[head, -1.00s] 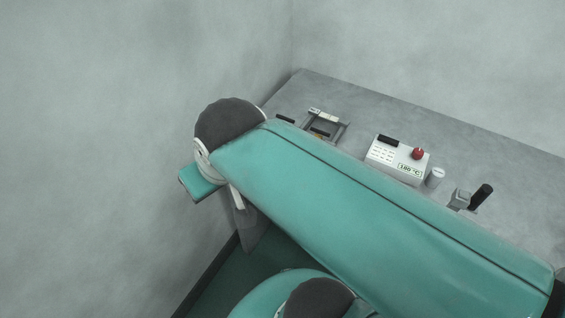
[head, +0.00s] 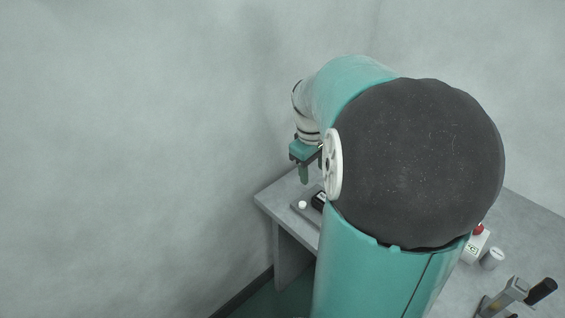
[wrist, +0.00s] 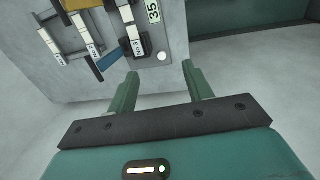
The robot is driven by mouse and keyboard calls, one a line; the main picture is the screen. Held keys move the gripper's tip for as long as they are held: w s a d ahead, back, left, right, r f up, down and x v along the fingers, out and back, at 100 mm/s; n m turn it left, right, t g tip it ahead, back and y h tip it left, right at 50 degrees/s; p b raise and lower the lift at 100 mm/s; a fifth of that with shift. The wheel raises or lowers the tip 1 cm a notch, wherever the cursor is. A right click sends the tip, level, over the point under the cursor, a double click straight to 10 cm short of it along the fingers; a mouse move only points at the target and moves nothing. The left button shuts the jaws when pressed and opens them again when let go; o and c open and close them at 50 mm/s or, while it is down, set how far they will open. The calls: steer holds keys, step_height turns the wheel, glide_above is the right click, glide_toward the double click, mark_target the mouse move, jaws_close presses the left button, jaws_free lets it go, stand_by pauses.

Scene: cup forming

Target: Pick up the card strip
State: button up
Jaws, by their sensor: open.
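My gripper (wrist: 159,69) is open, with nothing between its two green fingers in the wrist view. In the head view my gripper (head: 305,170) hangs over the far left end of the bench, partly hidden by my arm. No piece is clearly recognisable as the card strip. A small flat blue piece (wrist: 108,61) lies ahead and left of the fingers, apart from them. A yellow-brown piece (wrist: 80,4) shows at the top edge of the wrist view. I cannot tell if either is the strip.
A grey frame with white-labelled bars (wrist: 72,45) is at upper left of the wrist view. A black-handled device (wrist: 134,40) with a white button (wrist: 162,57) is nearer the fingers. The grey bench (head: 528,222) also bears a lever tool (head: 505,298) and a white cylinder (head: 492,258).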

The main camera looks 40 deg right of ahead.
steer(key=s+d+f+y, duration=0.1)
steer(key=s+d+f, duration=0.2)
steer(key=d, duration=0.6)
step_height(320, 180, down, 8)
steer(key=shift+a+f, duration=0.1)
steer(key=shift+a, duration=0.05)
steer(key=shift+s+f, duration=0.2)
steer(key=shift+f, duration=2.45)
steer(key=c, duration=1.1)
steer(key=shift+o, duration=0.2)
